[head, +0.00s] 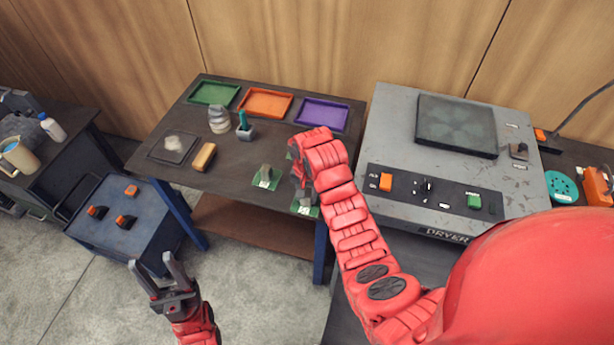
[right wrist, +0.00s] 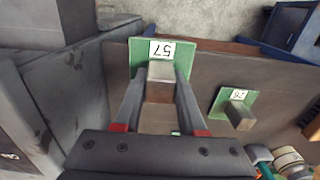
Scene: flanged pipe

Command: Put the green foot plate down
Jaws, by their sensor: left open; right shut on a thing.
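A green foot plate labelled 57 (right wrist: 190,48) with a grey upright block is in my right gripper (right wrist: 161,80), whose fingers are shut on the block. In the head view, part of this plate (head: 306,209) shows below my right gripper (head: 299,184) near the table's front edge; my red arm hides much of it. I cannot tell whether the plate touches the table. A second green foot plate (head: 267,179) with a grey block stands on the table to its left; it also shows in the right wrist view (right wrist: 223,103). My left gripper (head: 157,272) is open and empty, in front of the table.
Green (head: 214,93), orange (head: 265,102) and purple (head: 322,113) trays line the table's back. A yellow-tan block (head: 204,156), a dark pad (head: 173,145) and a small holder (head: 245,132) stand further left. A grey dryer (head: 380,135) stands right of the table.

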